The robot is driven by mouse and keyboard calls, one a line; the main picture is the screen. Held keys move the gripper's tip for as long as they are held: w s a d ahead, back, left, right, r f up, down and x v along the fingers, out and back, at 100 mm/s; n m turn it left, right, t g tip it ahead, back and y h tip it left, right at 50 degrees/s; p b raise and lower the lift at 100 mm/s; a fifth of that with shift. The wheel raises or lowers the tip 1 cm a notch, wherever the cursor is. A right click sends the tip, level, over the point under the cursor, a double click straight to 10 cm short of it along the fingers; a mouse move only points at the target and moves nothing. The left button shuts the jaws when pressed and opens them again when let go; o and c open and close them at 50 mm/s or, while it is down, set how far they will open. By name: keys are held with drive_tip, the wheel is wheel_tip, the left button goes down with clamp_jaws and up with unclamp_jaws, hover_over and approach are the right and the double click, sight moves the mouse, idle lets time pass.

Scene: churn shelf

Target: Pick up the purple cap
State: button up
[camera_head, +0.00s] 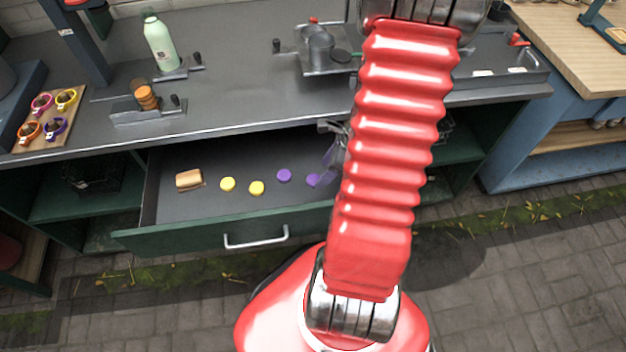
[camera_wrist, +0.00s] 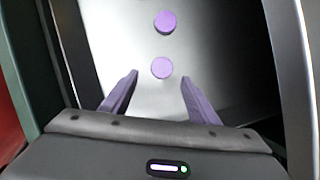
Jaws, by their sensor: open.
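Two purple caps lie on the floor of an open drawer (camera_head: 205,216). One purple cap (camera_head: 284,175) lies clear of my arm; the other purple cap (camera_head: 313,180) lies to its right, close to my arm and gripper. In the wrist view, the nearer purple cap (camera_wrist: 162,68) is just beyond and between my fingertips, and the farther purple cap (camera_wrist: 165,22) is above it. My gripper (camera_wrist: 158,76) is open, with its purple fingers spread apart and nothing between them. In the head view the gripper is mostly hidden by my red arm.
Two yellow caps (camera_head: 228,184) and a tan block (camera_head: 189,179) share the drawer, to the left. The drawer's front wall with its handle (camera_head: 256,238) and its side walls surround them. The grey counter (camera_head: 240,90) overhangs behind, holding a green bottle (camera_head: 160,42) and metal fixtures.

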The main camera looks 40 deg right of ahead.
sight(315, 179)
drive_tip(key=shift+w+x, duration=0.2)
drive_tip(key=shift+x, duration=2.4)
drive_tip(key=shift+d, duration=0.15)
drive_tip(key=c, duration=1.1)
